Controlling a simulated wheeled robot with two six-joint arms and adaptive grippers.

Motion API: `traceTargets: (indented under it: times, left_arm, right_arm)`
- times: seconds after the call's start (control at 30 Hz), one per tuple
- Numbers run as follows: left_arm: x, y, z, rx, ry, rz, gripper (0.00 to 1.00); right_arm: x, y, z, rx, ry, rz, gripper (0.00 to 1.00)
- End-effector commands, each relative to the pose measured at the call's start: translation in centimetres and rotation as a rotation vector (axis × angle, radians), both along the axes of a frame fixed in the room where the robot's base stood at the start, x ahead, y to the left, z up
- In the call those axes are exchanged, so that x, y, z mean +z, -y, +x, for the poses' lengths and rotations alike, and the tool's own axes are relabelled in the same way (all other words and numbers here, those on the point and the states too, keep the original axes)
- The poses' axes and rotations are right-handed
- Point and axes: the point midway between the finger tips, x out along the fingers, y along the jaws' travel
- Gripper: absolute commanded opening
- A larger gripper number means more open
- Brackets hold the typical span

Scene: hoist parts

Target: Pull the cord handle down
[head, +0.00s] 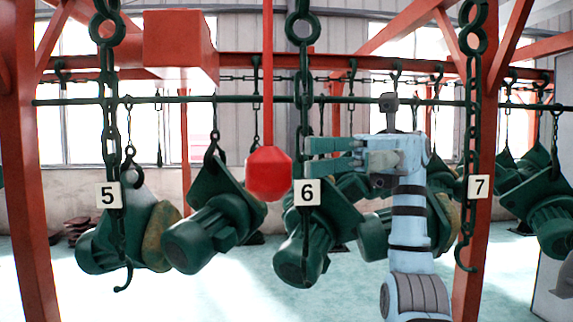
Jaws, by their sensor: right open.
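The cord handle (268,175) is a red faceted knob hanging at the lower end of a straight red cord (267,80), near the middle of the head view. My right gripper (310,157) is open, its green fingers pointing left toward the handle. The fingertips are a short way right of the handle in the picture, about level with its upper part. Nothing shows between the fingers. The handle is fully visible and looks apart from the gripper; the depth between them is hard to tell. My left gripper is not in view.
Dark chains with number plates 5 (109,195), 6 (306,192) and 7 (478,187) hang across the view. Chain 6 hangs close by the right fingertips. Several green motors (212,232) hang behind. Red posts (22,160) stand at the sides.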

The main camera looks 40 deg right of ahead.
Motion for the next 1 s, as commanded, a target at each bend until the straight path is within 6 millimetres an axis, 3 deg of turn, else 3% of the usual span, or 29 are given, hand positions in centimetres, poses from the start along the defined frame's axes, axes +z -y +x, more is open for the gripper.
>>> traceTargets:
  times: [0.1,0.2,0.4,0.77,1.0]
  left_arm:
    - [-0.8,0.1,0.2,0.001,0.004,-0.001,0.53]
    - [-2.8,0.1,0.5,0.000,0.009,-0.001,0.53]
    - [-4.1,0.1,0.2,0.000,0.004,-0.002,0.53]
    - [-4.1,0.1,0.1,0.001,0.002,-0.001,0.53]
    - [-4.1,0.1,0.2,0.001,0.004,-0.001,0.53]
  right_arm:
    - [-0.4,-3.8,0.2,0.019,0.002,-0.004,0.47]
    - [-0.8,-6.5,-0.2,0.016,0.005,-0.001,0.47]
    - [-0.4,-10.3,-0.6,0.005,0.001,0.001,0.47]
    - [0.0,-11.4,-0.7,0.002,-0.001,0.003,0.47]
    - [0.0,-11.4,-0.7,0.001,-0.001,0.003,0.12]
